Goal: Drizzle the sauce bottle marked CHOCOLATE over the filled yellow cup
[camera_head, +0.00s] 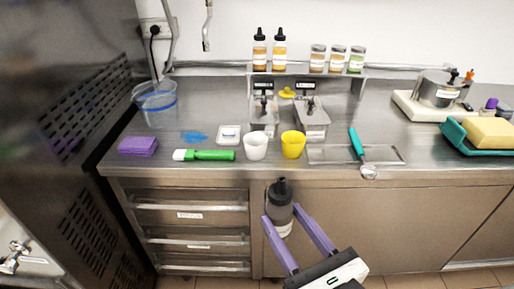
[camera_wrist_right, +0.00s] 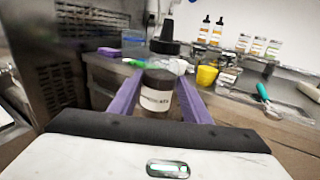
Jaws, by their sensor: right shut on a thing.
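My right gripper (camera_head: 290,232) is shut on a dark sauce bottle (camera_head: 281,205) with a black nozzle cap. It holds the bottle upright in front of the counter's front edge, below the counter top. In the right wrist view the bottle (camera_wrist_right: 158,92) stands between the purple fingers (camera_wrist_right: 157,97), and its white label is too blurred to read fully. The yellow cup (camera_head: 292,146) stands on the counter, beyond the bottle and a little to its right; it also shows in the right wrist view (camera_wrist_right: 207,76). What the cup holds is hard to make out. My left gripper is not in view.
A white cup (camera_head: 256,147) stands just left of the yellow cup. A tray (camera_head: 330,154) with a teal-handled scoop (camera_head: 356,143) lies to the right. A green-handled brush (camera_head: 212,155) lies left. Behind are two metal machines (camera_head: 314,120) and a shelf with bottles (camera_head: 279,48) and jars.

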